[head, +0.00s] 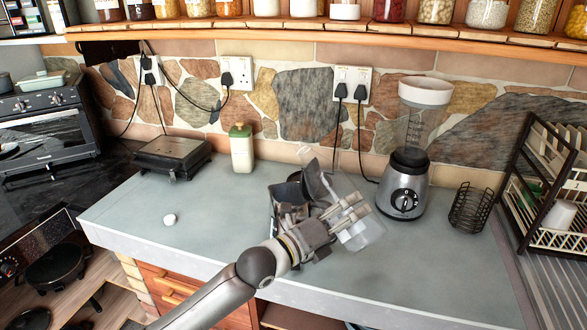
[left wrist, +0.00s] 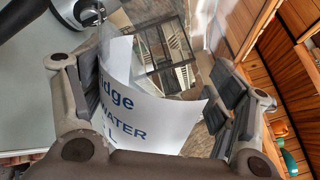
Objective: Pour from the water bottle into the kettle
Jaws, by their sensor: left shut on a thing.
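My left gripper (head: 335,212) reaches over the counter from below and is shut on the clear water bottle (head: 368,232). The bottle is tilted, and part of it is hidden by my fingers. In the left wrist view the bottle's white label (left wrist: 140,122) with blue letters, including "WATER", shows between the fingers of my gripper (left wrist: 165,100). A dark and grey metallic thing (head: 288,192), perhaps the kettle, stands just behind and left of my gripper. It is mostly hidden, and I cannot tell whether the bottle's mouth is over it. No water stream is visible.
A blender (head: 405,190) stands right of the bottle, near a black wire basket (head: 470,208) and a dish rack (head: 548,195). A cream bottle with a green cap (head: 241,150) and a dark flat appliance (head: 172,155) stand at the back.

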